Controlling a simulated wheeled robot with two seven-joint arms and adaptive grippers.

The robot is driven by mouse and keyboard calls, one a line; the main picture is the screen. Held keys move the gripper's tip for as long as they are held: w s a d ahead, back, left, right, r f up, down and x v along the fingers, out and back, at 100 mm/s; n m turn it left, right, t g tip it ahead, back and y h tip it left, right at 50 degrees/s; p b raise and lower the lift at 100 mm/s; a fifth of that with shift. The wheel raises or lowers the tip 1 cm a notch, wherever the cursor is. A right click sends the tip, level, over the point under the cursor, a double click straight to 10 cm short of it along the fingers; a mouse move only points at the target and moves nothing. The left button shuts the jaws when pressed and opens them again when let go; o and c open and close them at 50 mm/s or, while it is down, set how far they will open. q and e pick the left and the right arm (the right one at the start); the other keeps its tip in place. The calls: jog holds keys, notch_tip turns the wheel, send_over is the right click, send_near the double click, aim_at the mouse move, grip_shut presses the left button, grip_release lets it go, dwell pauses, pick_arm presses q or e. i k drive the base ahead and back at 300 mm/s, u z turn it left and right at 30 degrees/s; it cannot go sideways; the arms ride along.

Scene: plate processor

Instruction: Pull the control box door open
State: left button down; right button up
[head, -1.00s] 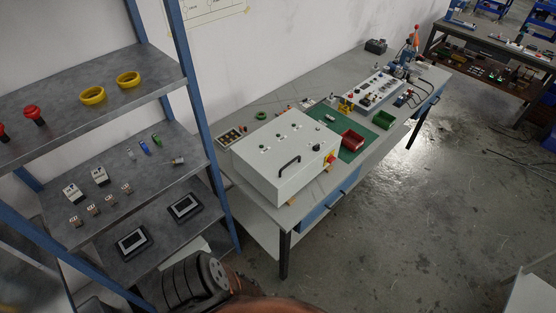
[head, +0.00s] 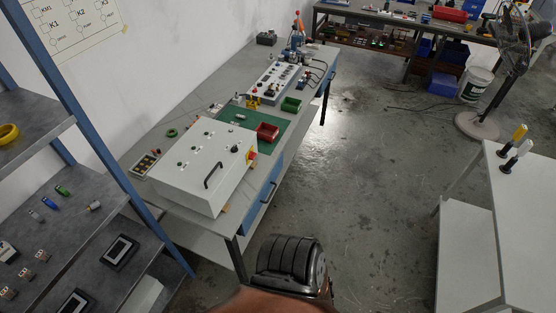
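The control box (head: 203,166) is a light grey metal box lying on the grey workbench, its door facing up. The door looks shut. A black handle (head: 213,175) sits on the door near its front edge, with several small buttons and a dark knob around it. A red and yellow switch (head: 251,156) is on the box's right side. A dark, ribbed part of my own arm shows at the bottom centre, well apart from the box. Neither gripper's fingers are in view.
The workbench (head: 150,129) also carries a green mat (head: 238,118), a red bin (head: 267,132) and a green bin (head: 291,104). A shelf rack (head: 92,200) stands close on the left. A white table (head: 528,205) is at right. Open floor (head: 350,190) lies between.

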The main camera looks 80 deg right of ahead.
aim_at(197, 164)
jog(key=z, duration=1.7)
